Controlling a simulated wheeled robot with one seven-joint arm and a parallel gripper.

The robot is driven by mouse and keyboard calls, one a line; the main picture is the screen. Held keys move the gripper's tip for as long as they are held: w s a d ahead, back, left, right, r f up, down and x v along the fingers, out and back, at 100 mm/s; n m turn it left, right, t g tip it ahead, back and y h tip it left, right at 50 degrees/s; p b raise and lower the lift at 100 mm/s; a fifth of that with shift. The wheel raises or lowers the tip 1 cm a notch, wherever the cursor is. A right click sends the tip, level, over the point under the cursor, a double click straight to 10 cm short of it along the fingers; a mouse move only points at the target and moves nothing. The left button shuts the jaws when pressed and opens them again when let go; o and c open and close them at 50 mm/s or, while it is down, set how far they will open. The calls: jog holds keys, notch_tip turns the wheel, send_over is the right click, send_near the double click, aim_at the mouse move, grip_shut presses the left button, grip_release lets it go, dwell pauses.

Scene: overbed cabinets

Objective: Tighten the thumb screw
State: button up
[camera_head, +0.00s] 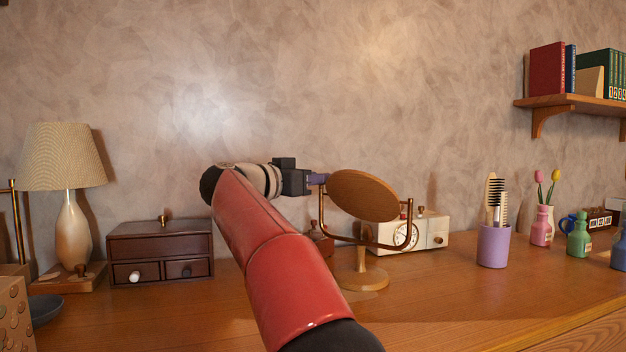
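A round wooden tabletop mirror (363,195) is tilted in a brass U-shaped yoke (409,215) on a wooden pedestal base (366,279). I see its wooden face. My gripper (318,179) is at the mirror's left side, level with the top of the yoke's left arm. Its fingers point right and reach the disc's left edge or just in front of it; I cannot tell whether they touch. The fingers are small and seen side-on, so their opening is unclear. No thumb screw can be made out; the left pivot is hidden around my fingers.
A cream clock radio (432,232) stands behind the mirror, and a purple cup (494,246) with combs stands to its right. A dark drawer box (160,252) and a lamp (72,231) are at left. The desk's front right is clear.

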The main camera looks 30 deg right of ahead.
grip_shut()
jog(key=shift+w+m+g+p, duration=0.25)
jog(key=shift+m+g+p, duration=0.9)
jog(key=shift+g+p, duration=1.05)
jog(key=shift+w+m+g+p, duration=0.25)
jog(key=shift+m+g+p, duration=1.05)
jog(key=shift+p, duration=1.6)
jog(key=shift+f+n, duration=0.1)
jog(key=shift+n, duration=0.15)
grip_release()
jog(key=v, duration=0.8)
jog(key=shift+d, duration=0.1)
